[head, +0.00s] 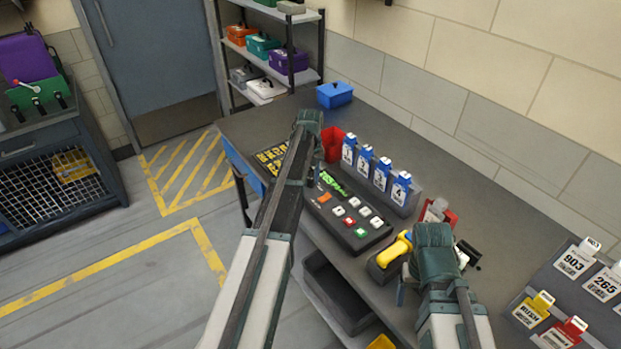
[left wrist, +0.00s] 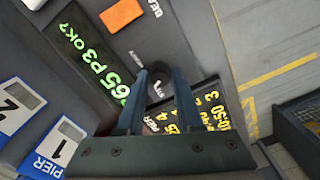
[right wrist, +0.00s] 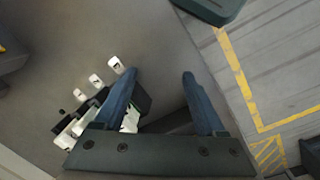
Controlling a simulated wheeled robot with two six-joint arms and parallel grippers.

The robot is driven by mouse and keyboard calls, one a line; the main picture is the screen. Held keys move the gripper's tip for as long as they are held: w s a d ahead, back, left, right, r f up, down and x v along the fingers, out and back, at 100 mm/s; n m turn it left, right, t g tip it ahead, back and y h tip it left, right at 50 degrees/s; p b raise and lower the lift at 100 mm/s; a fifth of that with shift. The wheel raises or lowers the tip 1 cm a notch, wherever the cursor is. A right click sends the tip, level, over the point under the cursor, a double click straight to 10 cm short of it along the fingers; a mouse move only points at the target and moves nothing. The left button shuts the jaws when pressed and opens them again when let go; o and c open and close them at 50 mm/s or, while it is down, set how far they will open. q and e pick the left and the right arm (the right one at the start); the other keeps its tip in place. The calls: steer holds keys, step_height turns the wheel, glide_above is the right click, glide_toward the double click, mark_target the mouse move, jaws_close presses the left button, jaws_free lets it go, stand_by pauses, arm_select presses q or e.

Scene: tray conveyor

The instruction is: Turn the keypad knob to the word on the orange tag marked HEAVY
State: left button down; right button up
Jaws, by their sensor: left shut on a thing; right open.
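The dark keypad (head: 352,222) lies on the bench, with a green-lettered display (head: 334,183), an orange key (head: 325,197) and white, red and green keys. My left gripper (head: 313,160) is over its far end, its fingers pointing down. In the left wrist view its fingers (left wrist: 160,76) are shut on a dark round knob (left wrist: 153,73) beside the display (left wrist: 92,58). The fingers partly hide the knob, and I cannot tell its setting. My right gripper (head: 434,245) is open and empty near a yellow handheld device (head: 394,250). An orange tag marked HEAVY is not readable in these views.
Blue numbered tags (head: 365,160) stand in a rack behind the keypad, beside a red bin (head: 332,145). A yellow-lettered board (head: 271,158) lies at the bench's far left. Yellow (head: 533,309) and red (head: 566,332) tags stand at the right.

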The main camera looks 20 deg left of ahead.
mark_target(311, 180)
arm_select(q)
steer(key=m, duration=0.6)
steer(key=shift+m, duration=0.3)
steer(key=m, duration=0.6)
steer(key=shift+m, duration=0.3)
steer(key=c, duration=0.6)
jaws_free()
steer(key=shift+o, duration=0.2)
arm_select(e)
steer(key=shift+r, duration=0.1)
arm_select(q)
step_height(311, 180, up, 14)
steer(key=p, duration=1.3)
steer(key=shift+p, duration=0.4)
arm_select(e)
step_height(311, 180, up, 14)
steer(key=shift+f, duration=0.2)
